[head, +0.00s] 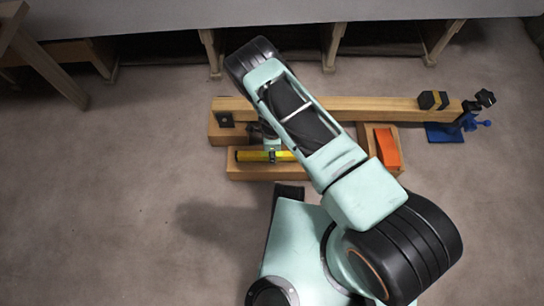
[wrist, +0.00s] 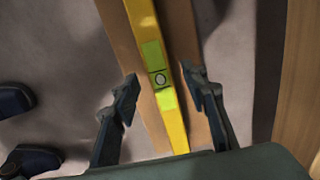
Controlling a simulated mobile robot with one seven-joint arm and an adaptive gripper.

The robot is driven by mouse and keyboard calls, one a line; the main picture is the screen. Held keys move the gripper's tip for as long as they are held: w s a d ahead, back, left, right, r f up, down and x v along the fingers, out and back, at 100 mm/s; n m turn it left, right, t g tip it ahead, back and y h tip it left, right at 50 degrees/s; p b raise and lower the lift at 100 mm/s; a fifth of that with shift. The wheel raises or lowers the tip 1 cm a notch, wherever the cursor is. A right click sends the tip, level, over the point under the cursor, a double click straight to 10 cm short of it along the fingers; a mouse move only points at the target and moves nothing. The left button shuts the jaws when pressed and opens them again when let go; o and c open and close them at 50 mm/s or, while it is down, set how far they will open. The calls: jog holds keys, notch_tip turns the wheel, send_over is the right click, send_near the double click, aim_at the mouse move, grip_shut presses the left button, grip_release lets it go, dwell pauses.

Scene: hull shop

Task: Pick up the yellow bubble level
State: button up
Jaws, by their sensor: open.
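The yellow bubble level (head: 250,156) lies on a low wooden block (head: 242,173) on the floor in the head view; my arm hides part of its right side. In the wrist view the yellow bubble level (wrist: 175,122) runs lengthwise down the picture, with a round vial and bright green patches at its middle. My gripper (wrist: 158,88) is open, with one finger on each side of the level and a gap to it on both sides. In the head view my arm covers most of the gripper.
A long wooden beam (head: 360,108) lies just behind the level. An orange wedge (head: 387,148) sits on a wooden block at right. The floor (head: 120,190) at left is clear.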

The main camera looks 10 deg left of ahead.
notch_tip(320, 180, down, 3)
jog(key=shift+r+b, duration=0.1)
jog(key=shift+b, duration=0.2)
jog(key=shift+c, duration=0.5)
grip_shut()
jog(key=shift+r, duration=0.1)
